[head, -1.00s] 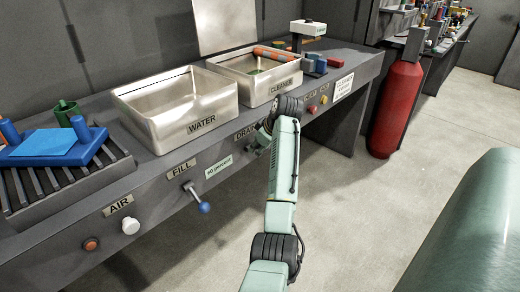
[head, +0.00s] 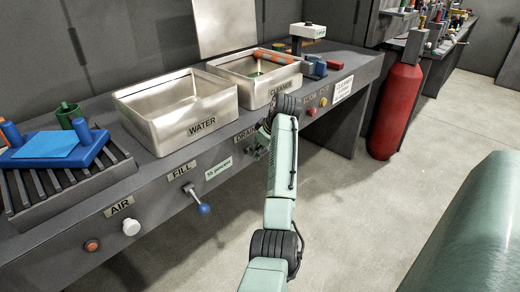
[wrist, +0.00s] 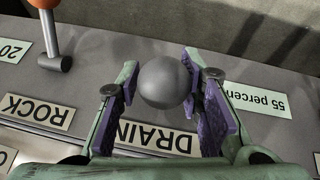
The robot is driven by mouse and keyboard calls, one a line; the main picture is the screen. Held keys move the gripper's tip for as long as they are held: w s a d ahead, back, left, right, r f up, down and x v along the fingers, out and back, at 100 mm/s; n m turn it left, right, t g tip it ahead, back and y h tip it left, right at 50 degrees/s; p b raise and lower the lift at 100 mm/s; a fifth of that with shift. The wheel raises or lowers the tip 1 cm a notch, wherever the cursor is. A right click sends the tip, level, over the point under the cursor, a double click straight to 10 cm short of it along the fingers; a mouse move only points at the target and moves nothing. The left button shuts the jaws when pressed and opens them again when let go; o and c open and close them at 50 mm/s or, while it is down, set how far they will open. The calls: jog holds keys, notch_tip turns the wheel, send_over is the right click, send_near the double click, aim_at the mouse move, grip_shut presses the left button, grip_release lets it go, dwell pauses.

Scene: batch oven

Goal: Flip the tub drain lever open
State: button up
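The drain lever's round grey knob (wrist: 165,82) is in the middle of the wrist view, in front of the upside-down DRAIN label (wrist: 158,137). My gripper (wrist: 163,80) has one purple-padded finger on each side of the knob, and both appear to touch it. The lever's stem is hidden behind the knob. In the head view my gripper (head: 256,148) is at the panel just below the DRAIN label (head: 245,134), largely hidden by my wrist. The WATER tub (head: 165,132) and the CLEANER tub (head: 252,92) stand on the bench above. A small sign reads 55 percent (head: 218,169).
The blue-knobbed FILL lever (head: 203,208) sticks out left of my gripper. An orange-knobbed lever (wrist: 55,40) is near the ROCK label (wrist: 35,111). The floor before the bench is clear.

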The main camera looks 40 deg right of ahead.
jog(key=shift+a, duration=0.1)
jog(key=v, duration=1.2)
dwell(0.4)
